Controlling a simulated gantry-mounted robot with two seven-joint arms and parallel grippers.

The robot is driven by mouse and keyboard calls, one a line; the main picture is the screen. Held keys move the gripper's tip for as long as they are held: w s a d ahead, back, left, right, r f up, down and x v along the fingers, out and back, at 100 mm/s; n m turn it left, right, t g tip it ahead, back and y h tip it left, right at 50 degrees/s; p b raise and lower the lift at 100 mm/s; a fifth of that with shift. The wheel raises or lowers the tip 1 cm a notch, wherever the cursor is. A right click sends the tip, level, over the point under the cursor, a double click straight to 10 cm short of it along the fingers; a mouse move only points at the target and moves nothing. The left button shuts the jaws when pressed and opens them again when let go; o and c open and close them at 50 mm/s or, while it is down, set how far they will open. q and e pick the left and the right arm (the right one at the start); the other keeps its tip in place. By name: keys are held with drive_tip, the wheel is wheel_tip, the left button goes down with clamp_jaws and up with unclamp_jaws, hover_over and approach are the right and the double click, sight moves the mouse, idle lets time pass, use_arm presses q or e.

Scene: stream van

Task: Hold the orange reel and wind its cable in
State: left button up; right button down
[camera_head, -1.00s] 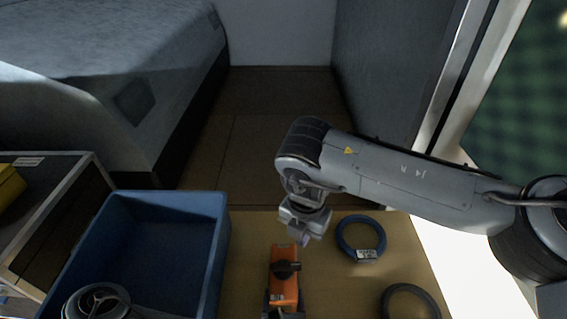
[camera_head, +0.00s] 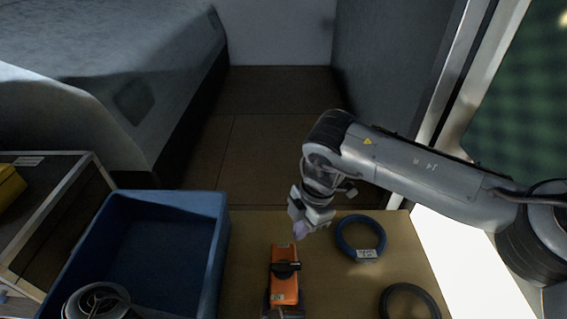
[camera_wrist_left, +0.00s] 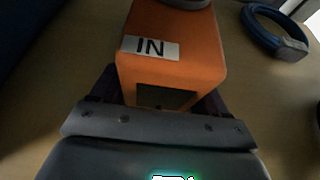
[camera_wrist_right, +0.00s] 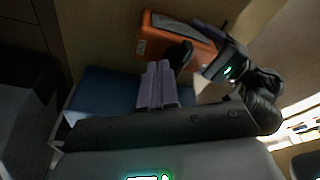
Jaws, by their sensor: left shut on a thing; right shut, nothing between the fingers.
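The orange reel (camera_head: 284,262) sits on the tan table, with a dark crank on its top. In the left wrist view the reel (camera_wrist_left: 175,65) shows a white "IN" label and a dark slot, and it lies between my left gripper's fingers. My left gripper (camera_head: 284,308) is shut on the reel's near end. My right gripper (camera_head: 300,229) is shut and empty, above and beyond the reel's far end. In the right wrist view its closed purple fingertips (camera_wrist_right: 158,70) are near the dark crank (camera_wrist_right: 181,54), apparently apart from it. I cannot make out the reel's cable.
A blue cable coil (camera_head: 360,238) with a tag and a dark coil (camera_head: 408,300) lie on the table (camera_head: 335,285) to the right.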

sight(286, 267)
drive_tip(key=shift+w+f, duration=0.1)
drive_tip(key=shift+f, duration=2.6)
drive_tip(key=shift+s+a, duration=0.35)
drive_tip(key=shift+s, duration=0.15)
drive_tip(key=shift+s+d, duration=0.3)
drive_tip(key=shift+d, duration=0.05)
drive_tip(key=shift+s+d+f, duration=0.1)
drive_tip(key=shift+s+d, duration=0.15)
drive_tip(key=shift+s, duration=0.25)
drive_tip(key=shift+s+d, duration=0.25)
drive_tip(key=shift+s, duration=0.25)
drive_tip(key=shift+s+d, duration=0.1)
drive_tip(key=shift+s, duration=0.3)
drive_tip(key=shift+w+d, duration=0.1)
drive_tip(key=shift+d, duration=0.2)
drive_tip(key=shift+d, duration=0.1)
